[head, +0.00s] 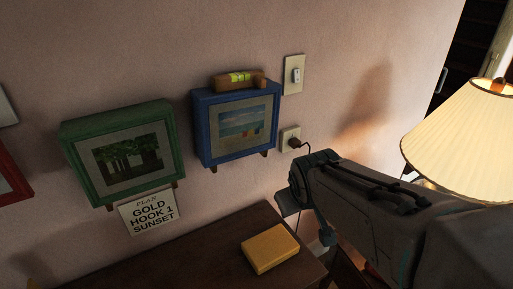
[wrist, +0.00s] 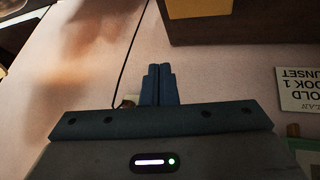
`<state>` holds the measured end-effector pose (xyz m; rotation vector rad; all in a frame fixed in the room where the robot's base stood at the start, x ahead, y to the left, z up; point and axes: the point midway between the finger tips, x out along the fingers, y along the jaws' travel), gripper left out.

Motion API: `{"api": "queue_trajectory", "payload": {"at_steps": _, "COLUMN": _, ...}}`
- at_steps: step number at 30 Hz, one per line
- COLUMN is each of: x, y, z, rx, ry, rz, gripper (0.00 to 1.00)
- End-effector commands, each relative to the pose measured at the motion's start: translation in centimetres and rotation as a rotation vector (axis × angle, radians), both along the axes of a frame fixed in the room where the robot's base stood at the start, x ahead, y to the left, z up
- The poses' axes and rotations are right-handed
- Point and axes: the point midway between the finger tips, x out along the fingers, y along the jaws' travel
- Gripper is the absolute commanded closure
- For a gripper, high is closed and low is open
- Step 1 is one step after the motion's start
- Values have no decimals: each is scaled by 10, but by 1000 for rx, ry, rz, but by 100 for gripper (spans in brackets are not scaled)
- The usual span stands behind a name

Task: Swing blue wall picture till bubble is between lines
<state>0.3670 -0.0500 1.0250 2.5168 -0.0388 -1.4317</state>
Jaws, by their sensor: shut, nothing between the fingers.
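The blue wall picture (head: 201,132) hangs on the pink wall in the head view, showing a beach-like scene in a blue box frame. A wooden spirit level (head: 218,84) rests along its top edge, with a yellow-green vial (head: 240,77). The bubble and lines are too small to read, so I cannot tell where the bubble sits. My gripper (head: 284,203) is below and right of the picture, apart from it. In the wrist view my gripper (wrist: 160,67) has its fingers together and empty; the blue picture does not clearly show there.
A green picture (head: 75,160) hangs left, above a sign (head: 150,212) reading "GOLD HOOK 1 SUNSET". A light switch (head: 294,74) and a plugged socket (head: 290,138) are right of the blue picture. A yellow box (head: 270,249) lies on the dark cabinet (head: 215,250). A lamp (head: 465,125) glows at right.

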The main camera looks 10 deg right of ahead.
Motion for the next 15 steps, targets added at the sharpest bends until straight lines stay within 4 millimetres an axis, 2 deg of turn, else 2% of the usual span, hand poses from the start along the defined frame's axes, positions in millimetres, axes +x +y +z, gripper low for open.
{"api": "queue_trajectory", "payload": {"at_steps": 1, "x": 18, "y": -14, "z": -10, "rx": -62, "ry": -66, "rz": 37, "gripper": 100}}
{"api": "queue_trajectory", "payload": {"at_steps": 3, "x": 42, "y": -30, "z": -8, "rx": -157, "ry": -164, "rz": 110, "gripper": 100}}
{"api": "queue_trajectory", "payload": {"at_steps": 7, "x": 81, "y": -50, "z": -1, "rx": -330, "ry": -332, "rz": 263, "gripper": 100}}
{"api": "queue_trajectory", "payload": {"at_steps": 11, "x": 110, "y": -55, "z": 5, "rx": -490, "ry": -487, "rz": 439, "gripper": 100}}
{"api": "queue_trajectory", "payload": {"at_steps": 15, "x": 131, "y": -49, "z": 7, "rx": -643, "ry": -646, "rz": 648, "gripper": 100}}
